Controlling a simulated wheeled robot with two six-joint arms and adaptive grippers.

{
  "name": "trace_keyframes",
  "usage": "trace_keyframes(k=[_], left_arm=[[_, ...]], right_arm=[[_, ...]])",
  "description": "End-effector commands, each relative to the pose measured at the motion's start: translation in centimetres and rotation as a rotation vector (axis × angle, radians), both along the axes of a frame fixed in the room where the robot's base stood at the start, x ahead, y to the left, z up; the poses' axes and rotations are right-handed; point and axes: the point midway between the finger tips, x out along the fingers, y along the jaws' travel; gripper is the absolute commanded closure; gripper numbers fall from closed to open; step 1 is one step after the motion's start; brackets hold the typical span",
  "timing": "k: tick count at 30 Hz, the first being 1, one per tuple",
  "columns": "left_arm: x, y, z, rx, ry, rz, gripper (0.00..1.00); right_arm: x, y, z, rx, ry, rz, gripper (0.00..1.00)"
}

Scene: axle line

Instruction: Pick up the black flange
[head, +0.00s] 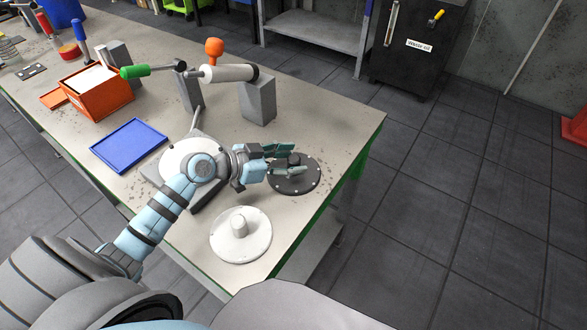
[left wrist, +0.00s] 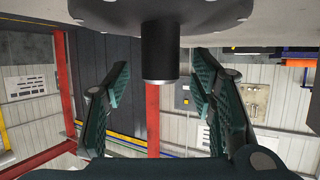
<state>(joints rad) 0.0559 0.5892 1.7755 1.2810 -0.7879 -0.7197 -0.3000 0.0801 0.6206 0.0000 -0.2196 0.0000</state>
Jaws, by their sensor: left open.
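The black flange (head: 308,180) lies flat on the workbench near its right edge, a round dark disc with pale bolt spots around its rim. My left gripper (head: 290,161) is over the flange and hides part of it. In the left wrist view, which looks inverted, the flange disc (left wrist: 165,10) is at the top and its black hub (left wrist: 160,52) stands between the two green fingers (left wrist: 160,100). The fingers are open, with a gap on each side of the hub. My right gripper is not in view.
A white flange (head: 240,236) lies nearer on the bench (head: 335,130). A blue tray (head: 129,146), an orange box (head: 100,98) and grey blocks (head: 259,103) holding a shaft stand further left and back. The bench's right edge is close to the black flange.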

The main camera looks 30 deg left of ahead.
Motion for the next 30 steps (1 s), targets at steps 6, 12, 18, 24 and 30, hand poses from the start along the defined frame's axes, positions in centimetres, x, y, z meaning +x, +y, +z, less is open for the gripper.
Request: trace_keyframes(k=[6, 12, 18, 24, 30], left_arm=[[0.89, -0.68, -0.63, 0.001, 0.003, -0.001, 0.49], [0.87, -0.65, -0.63, 0.002, 0.001, -0.001, 0.68], [0.86, -0.65, -0.62, 0.001, 0.002, -0.001, 1.00], [0.85, -0.65, -0.61, 0.001, 0.002, -0.001, 1.00], [0.91, -0.67, -0.46, 0.000, -0.002, 0.000, 1.00]], right_arm=[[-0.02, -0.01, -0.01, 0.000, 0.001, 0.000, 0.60], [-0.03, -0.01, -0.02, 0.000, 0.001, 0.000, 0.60], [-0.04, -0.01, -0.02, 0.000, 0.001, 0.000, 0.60], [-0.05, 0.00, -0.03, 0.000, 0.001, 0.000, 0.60], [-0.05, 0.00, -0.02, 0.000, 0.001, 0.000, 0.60]])
